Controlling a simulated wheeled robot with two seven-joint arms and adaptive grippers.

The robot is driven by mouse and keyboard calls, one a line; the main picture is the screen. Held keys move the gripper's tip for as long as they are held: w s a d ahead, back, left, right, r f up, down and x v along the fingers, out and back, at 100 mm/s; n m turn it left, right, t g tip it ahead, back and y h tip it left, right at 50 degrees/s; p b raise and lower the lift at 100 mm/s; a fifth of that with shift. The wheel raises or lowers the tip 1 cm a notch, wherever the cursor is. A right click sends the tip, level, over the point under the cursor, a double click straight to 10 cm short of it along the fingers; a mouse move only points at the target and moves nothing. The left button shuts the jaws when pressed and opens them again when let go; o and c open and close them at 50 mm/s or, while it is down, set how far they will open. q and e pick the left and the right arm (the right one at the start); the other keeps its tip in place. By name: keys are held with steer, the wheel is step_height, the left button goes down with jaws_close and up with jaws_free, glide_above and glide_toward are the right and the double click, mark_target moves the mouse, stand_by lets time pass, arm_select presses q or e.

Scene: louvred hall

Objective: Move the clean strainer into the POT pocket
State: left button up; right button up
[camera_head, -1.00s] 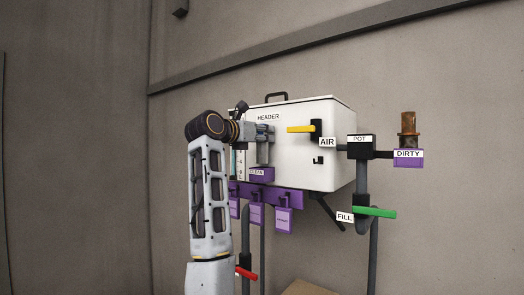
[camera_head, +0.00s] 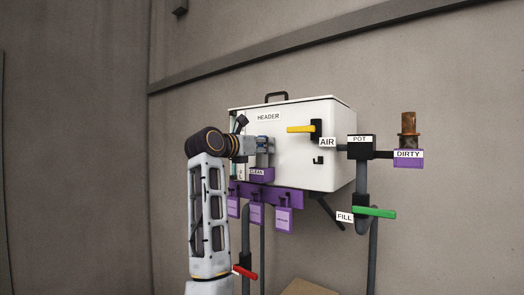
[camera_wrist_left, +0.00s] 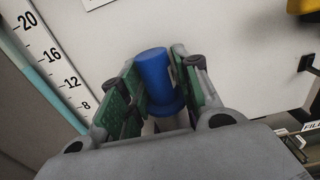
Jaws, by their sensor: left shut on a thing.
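My left gripper (camera_head: 264,146) is in front of the white HEADER box, just above the purple CLEAN pocket (camera_head: 262,175). It is shut on a blue-topped piece, taken to be the clean strainer (camera_wrist_left: 153,75), which stands between the green-padded fingers in the left wrist view (camera_wrist_left: 160,100). Its lower part is hidden, so I cannot tell whether it still sits in the pocket. The black POT pocket (camera_head: 361,152) is on the pipe to the right of the box. My right gripper is not in view.
A rusty brown strainer (camera_head: 408,125) stands in the purple DIRTY pocket (camera_head: 408,161), right of POT. A yellow AIR lever (camera_head: 301,129) and a small black hook are on the box (camera_head: 300,175). A green FILL lever (camera_head: 374,212) is below POT. Purple tags hang under the box.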

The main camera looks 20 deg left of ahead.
arm_select(q)
steer(key=shift+f, duration=0.65)
steer(key=shift+f, duration=0.1)
steer(key=o, duration=1.1)
steer(key=shift+b+v, duration=0.4)
steer(key=shift+v, duration=0.55)
steer(key=shift+b+v, duration=1.65)
steer(key=shift+v, duration=3.45)
